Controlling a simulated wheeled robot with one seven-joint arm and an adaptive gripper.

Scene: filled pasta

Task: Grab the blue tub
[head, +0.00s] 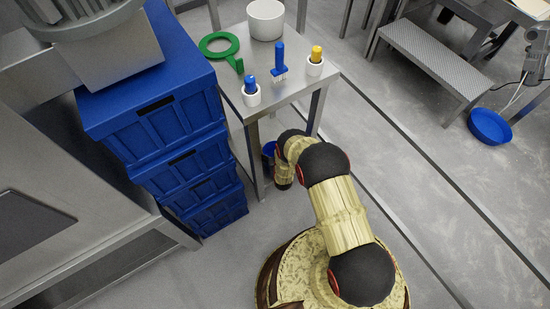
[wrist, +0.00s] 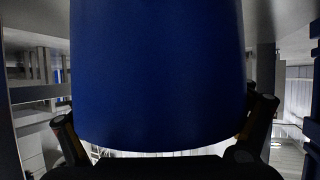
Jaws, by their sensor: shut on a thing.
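A blue tub (wrist: 158,75) with smooth tapered sides fills the middle of the wrist view, very close to the camera. My gripper (wrist: 163,138) has one finger on each side of its lower part and is shut on it. In the head view only a small part of the blue tub (head: 268,149) shows, under the small steel table and beside my wrist. My arm hides the rest of it, and my fingertips are hidden in that view too.
Above is the steel table (head: 305,83), its legs close to my arm. It bears a white pot (head: 266,19), a green ring-shaped tool (head: 220,46) and small containers. Blue stacked crates (head: 200,160) stand left. A blue basin (head: 490,127) lies on the floor far right.

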